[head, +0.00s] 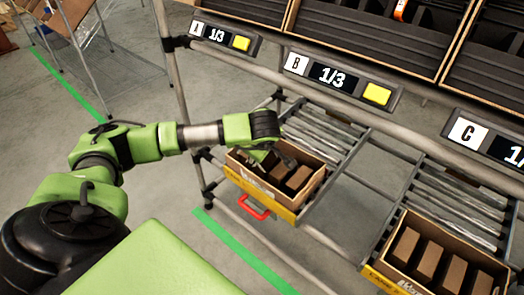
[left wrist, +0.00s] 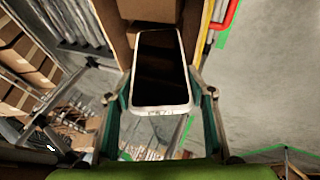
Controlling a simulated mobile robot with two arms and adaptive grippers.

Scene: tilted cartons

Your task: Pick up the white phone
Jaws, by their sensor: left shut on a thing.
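The white phone (left wrist: 162,70), with a dark screen and a white rim, is in the left wrist view, between the two fingers of my left gripper (left wrist: 161,98). The gripper is shut on its sides. In the head view my left gripper (head: 268,157) is over the left end of an open carton (head: 262,193) with a yellow front band. The phone cannot be made out there. In the left wrist view the carton (left wrist: 108,28) shows behind the phone. My right gripper is not in view.
The carton holds brown boxes (head: 298,177) and sits on a roller rack, with a red handle (head: 254,207) below it. A second carton (head: 393,284) with several boxes is at lower right. A rail with displays (head: 333,77) crosses above. Open floor lies left.

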